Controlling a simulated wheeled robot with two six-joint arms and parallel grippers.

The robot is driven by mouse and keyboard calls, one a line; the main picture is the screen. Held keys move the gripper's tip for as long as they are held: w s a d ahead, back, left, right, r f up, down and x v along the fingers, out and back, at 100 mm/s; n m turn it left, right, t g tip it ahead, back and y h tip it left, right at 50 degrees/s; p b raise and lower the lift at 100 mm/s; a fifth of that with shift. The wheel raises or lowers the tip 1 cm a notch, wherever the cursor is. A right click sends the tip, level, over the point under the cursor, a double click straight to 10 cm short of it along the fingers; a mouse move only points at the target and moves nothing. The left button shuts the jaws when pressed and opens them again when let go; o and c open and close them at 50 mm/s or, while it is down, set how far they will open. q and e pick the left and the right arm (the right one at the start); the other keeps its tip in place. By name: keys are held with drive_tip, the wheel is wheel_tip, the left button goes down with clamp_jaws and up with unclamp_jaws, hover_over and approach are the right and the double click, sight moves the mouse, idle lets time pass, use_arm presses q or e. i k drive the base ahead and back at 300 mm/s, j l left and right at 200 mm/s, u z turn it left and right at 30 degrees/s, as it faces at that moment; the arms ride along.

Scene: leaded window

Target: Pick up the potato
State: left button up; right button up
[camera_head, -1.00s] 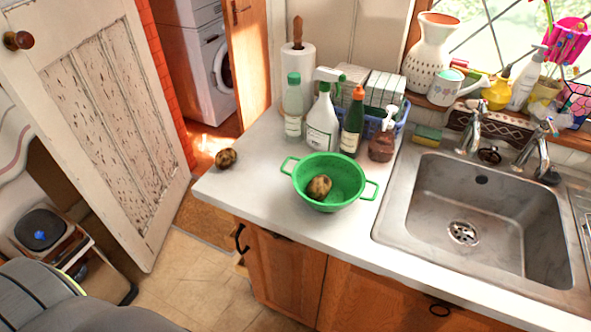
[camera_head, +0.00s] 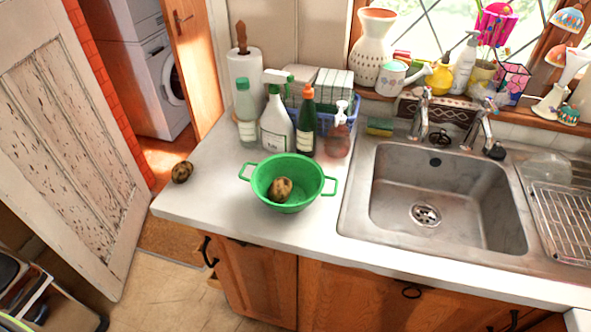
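One brown potato (camera_head: 182,172) lies on the white countertop (camera_head: 225,215) near its left end. A second potato (camera_head: 281,189) lies inside a green two-handled colander (camera_head: 305,196), which stands on the counter left of the sink. Neither of my grippers shows in the head view, so I cannot see their state.
Bottles, including a white spray bottle (camera_head: 277,128), and a paper towel roll (camera_head: 246,88) stand behind the colander. A steel sink (camera_head: 440,200) with two taps is to the right. The counter between the loose potato and the colander is clear. A worn door (camera_head: 65,150) stands at the left.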

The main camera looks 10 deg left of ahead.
sight(182, 171)
drive_tip(key=u, duration=1.25)
